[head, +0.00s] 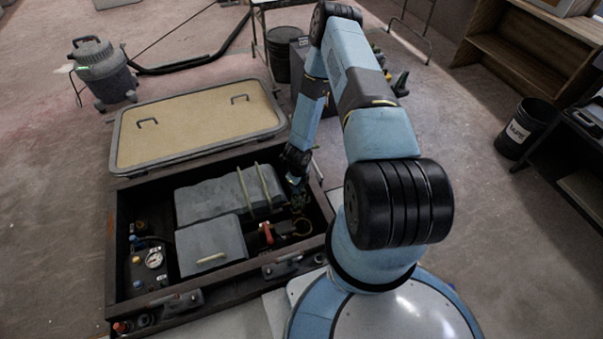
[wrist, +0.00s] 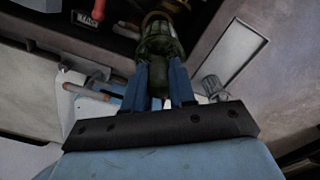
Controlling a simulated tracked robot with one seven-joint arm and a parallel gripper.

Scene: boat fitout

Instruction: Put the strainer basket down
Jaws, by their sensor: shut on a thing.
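My gripper (wrist: 166,84) has blue fingers and is shut on a dark green, rounded thing, which I take to be the strainer basket (wrist: 160,45). In the wrist view the basket extends beyond the fingertips, towards the top. In the head view my gripper (head: 297,188) reaches down into the right side of an open dark box set in a frame (head: 112,258). The basket there is small and dark, so I cannot tell whether its lower end touches anything.
Grey tanks (head: 205,200) fill the box's middle, with a red-handled valve (head: 267,233) and a brass-coloured ring (head: 302,228) near the gripper. A pressure gauge (head: 154,259) sits at left. A tan hatch lid (head: 195,125) lies behind. A ribbed grey cylinder (wrist: 213,87) stands beside the gripper.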

